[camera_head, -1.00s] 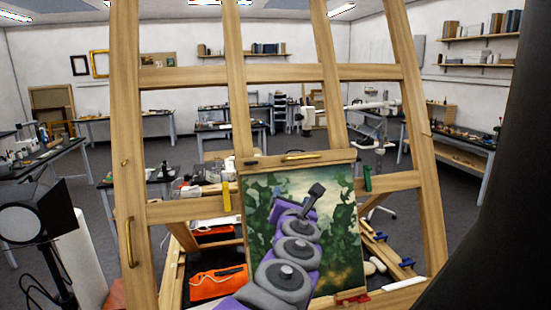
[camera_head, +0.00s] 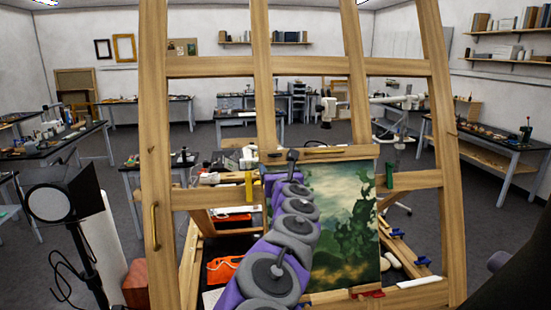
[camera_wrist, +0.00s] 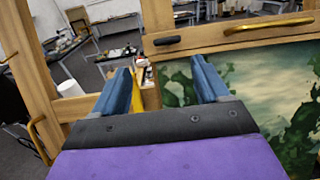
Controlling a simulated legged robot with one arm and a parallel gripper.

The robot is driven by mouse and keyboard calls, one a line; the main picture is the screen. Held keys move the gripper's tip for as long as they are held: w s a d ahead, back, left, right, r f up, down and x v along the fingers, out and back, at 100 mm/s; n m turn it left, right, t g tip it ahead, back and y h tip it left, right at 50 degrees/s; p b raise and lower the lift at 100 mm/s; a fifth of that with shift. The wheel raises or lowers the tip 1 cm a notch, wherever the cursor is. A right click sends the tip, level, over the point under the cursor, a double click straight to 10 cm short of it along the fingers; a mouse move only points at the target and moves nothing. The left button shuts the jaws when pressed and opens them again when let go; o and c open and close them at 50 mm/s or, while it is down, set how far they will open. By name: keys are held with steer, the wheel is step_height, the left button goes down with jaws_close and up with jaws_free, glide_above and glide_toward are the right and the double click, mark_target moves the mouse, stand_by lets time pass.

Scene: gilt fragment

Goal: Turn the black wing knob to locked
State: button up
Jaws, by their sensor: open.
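The black wing knob (camera_wrist: 167,40) shows in the wrist view as a short dark bar, lying roughly level on the easel's wooden crossbar above the painting. It is beyond my fingertips and between them in the picture, apart from both. My gripper (camera_wrist: 160,64) has two blue fingers spread wide with nothing between them. In the head view my gripper (camera_head: 292,157) is at the crossbar, near the painting's upper left corner. There the knob (camera_head: 275,155) is small and dark beside the gripper. Any lock marking is too small to read.
A brass handle (camera_wrist: 268,27) sits right of the knob on the crossbar. The painting (camera_head: 345,215) is below it. A yellow piece (camera_head: 249,185) and a green piece (camera_head: 389,175) flank the painting. A lamp (camera_head: 50,203) stands at left. Workbenches (camera_head: 150,112) are behind the easel.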

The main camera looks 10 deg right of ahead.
mark_target(274, 157)
steer(key=w, duration=0.2)
steer(key=w+d, duration=0.1)
steer(key=w, duration=0.2)
steer(key=w+d, duration=0.1)
steer(key=w, duration=0.1)
steer(key=shift+w+d, duration=0.25)
steer(key=w+a, duration=0.2)
steer(key=shift+a+f, duration=0.15)
steer(key=shift+a, duration=0.15)
steer(key=shift+s+d, duration=0.2)
steer(key=shift+s, duration=0.05)
steer(key=shift+s+d, duration=0.1)
steer(key=shift+d, duration=0.75)
steer(key=shift+c, duration=2.2)
steer(key=shift+a, duration=0.65)
steer(key=c, duration=0.4)
steer(key=shift+c, duration=0.9)
steer(key=shift+d, duration=0.25)
